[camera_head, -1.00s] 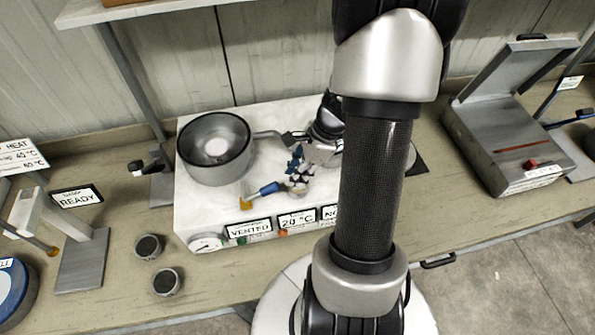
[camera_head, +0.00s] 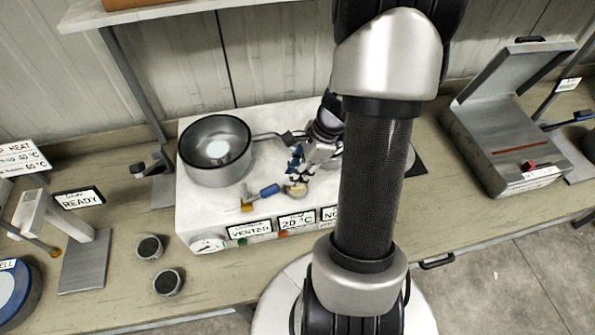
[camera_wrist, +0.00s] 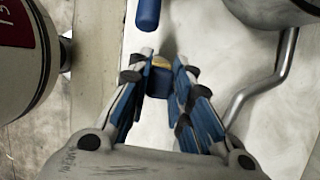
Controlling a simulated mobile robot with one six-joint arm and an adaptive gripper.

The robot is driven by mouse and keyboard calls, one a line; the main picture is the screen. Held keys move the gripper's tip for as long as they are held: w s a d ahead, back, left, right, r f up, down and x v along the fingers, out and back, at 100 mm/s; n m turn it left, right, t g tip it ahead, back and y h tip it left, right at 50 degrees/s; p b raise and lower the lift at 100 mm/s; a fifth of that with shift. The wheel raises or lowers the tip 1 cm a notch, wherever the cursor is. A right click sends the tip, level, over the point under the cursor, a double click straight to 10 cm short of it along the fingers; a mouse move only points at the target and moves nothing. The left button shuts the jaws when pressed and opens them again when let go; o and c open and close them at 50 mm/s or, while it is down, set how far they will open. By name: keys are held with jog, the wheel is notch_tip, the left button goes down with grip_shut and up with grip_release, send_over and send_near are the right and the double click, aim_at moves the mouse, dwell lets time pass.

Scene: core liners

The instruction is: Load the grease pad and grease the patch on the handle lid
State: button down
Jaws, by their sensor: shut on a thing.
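My gripper (camera_head: 298,178) is above the right part of the white bench top, right of the metal pot. In the wrist view my gripper (camera_wrist: 163,75) has its fingers closed around a small blue piece with a yellow end (camera_wrist: 161,63), which I take for the grease pad, though the fingers hide much of it. A tan piece (camera_head: 296,189) shows just under the fingertips in the head view; whether it is held or resting cannot be told. A blue-handled tool with an amber end (camera_head: 268,190) lies just left of the gripper; its blue handle (camera_wrist: 148,14) shows beyond the fingers. I cannot identify the handle lid.
The open metal pot (camera_head: 215,165) stands left on the white unit (camera_head: 205,215), a pipe running from it. Signs line the front edge. Two dark-topped round pieces (camera_head: 150,248) sit on the bench (camera_head: 120,290) at left. An open-lidded grey box (camera_head: 510,165) stands right.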

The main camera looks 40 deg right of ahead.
jog(key=shift+r+p, duration=2.4)
jog(key=shift+r, duration=0.55)
jog(key=shift+f, duration=0.1)
